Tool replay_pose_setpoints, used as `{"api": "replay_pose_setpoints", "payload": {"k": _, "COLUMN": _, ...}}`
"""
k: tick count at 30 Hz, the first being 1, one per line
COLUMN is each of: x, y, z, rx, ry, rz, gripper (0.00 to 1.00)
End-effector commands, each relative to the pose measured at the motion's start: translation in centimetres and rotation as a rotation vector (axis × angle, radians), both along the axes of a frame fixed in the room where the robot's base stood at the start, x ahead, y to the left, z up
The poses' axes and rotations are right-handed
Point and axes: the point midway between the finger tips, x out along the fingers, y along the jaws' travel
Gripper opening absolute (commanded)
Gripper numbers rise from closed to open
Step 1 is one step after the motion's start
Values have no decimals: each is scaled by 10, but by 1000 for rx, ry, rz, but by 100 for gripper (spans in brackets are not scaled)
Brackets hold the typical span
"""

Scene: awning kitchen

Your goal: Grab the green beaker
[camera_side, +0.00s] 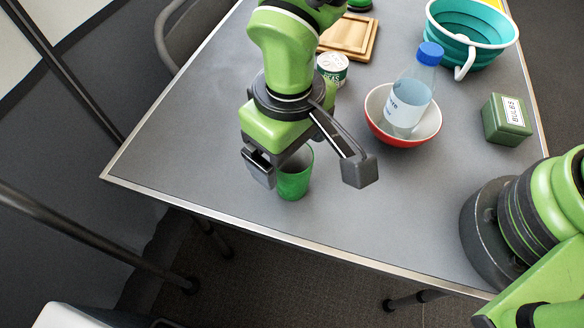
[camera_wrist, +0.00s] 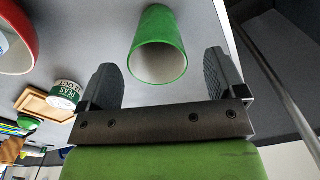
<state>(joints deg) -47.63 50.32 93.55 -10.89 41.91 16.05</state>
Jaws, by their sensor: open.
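The green beaker (camera_side: 294,181) stands upright on the grey table (camera_side: 190,150) near its front edge, partly hidden behind my gripper in the side view. My gripper (camera_side: 312,178) is open and empty, its two fingers spread wide above and around the beaker's sides in that view. In the wrist view the beaker (camera_wrist: 158,40) appears beyond and between the two dark fingers of my gripper (camera_wrist: 168,80), with its open mouth facing the camera. Neither finger visibly touches it.
A red-and-white bowl (camera_side: 418,133) holds a clear bottle with a blue cap (camera_side: 408,92). A white-and-green can (camera_side: 332,68), a wooden tray (camera_side: 350,36), a green box (camera_side: 507,119) and a teal colander (camera_side: 466,42) stand farther off. The table left of the beaker is clear.

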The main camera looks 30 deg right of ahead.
Motion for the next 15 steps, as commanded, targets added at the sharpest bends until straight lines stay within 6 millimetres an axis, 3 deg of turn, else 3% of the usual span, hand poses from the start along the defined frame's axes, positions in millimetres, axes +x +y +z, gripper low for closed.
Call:
{"api": "replay_pose_setpoints", "payload": {"k": 7, "x": -1, "y": -3, "z": -38, "rx": -2, "ry": 3, "rz": -1, "gripper": 90}}
{"api": "replay_pose_setpoints", "payload": {"k": 15, "x": -1, "y": -2, "z": -46, "rx": 1, "ry": 1, "rz": -2, "gripper": 90}}
